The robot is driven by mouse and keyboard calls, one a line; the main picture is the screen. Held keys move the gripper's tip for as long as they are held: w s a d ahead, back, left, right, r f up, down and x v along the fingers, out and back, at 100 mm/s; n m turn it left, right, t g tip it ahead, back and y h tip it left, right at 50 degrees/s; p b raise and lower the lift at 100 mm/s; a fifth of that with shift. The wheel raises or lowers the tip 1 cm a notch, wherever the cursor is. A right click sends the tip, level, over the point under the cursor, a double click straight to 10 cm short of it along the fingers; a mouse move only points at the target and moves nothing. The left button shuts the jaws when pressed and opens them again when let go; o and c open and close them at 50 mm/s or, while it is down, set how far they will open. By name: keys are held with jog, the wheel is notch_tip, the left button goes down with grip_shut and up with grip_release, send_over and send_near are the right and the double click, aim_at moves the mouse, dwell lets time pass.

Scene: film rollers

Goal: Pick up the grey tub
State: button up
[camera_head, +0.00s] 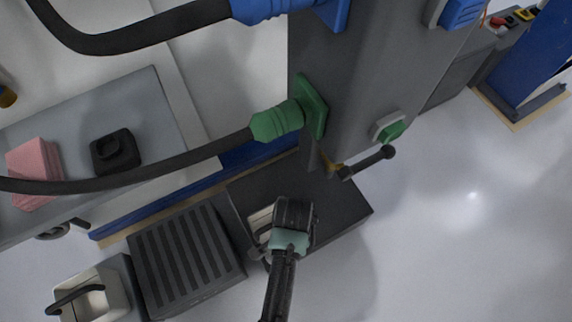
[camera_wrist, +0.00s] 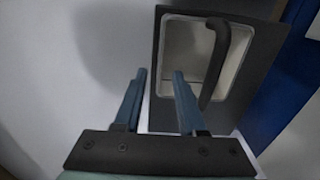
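A pale grey tub (camera_wrist: 190,55) with a black handle (camera_wrist: 215,60) shows in the wrist view, on a dark base. In the head view it is partly hidden behind my arm (camera_head: 262,222). My gripper (camera_wrist: 159,72) is open, with two blue-grey fingers apart and nothing between them that I can tell is held. Its fingertips appear over the tub's left rim in the wrist view; whether they touch it I cannot tell. In the head view the fingers are hidden by the wrist. A second similar pale tub (camera_head: 112,286) with a black handle stands at the lower left.
A dark ribbed box (camera_head: 185,258) stands between the two tubs. A grey machine column (camera_head: 375,70) with a green fitting (camera_head: 276,122), hoses and a crank handle (camera_head: 368,163) rises behind. A grey bench (camera_head: 155,110) holds pink blocks (camera_head: 33,170). The floor at right is clear.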

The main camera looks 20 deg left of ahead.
jog(key=f+b, duration=0.1)
jog(key=f, duration=0.1)
jog(key=f+b, duration=0.3)
jog(key=f, duration=0.1)
jog(key=shift+s+f+b, duration=0.25)
jog(key=shift+f+b, duration=0.05)
jog(key=shift+f, duration=0.05)
notch_tip(320, 180, down, 6)
jog(key=b, duration=0.5)
jog(key=shift+a+b, duration=0.1)
jog(key=shift+b, duration=0.2)
jog(key=shift+c, duration=0.2)
grip_shut()
dwell(0.4)
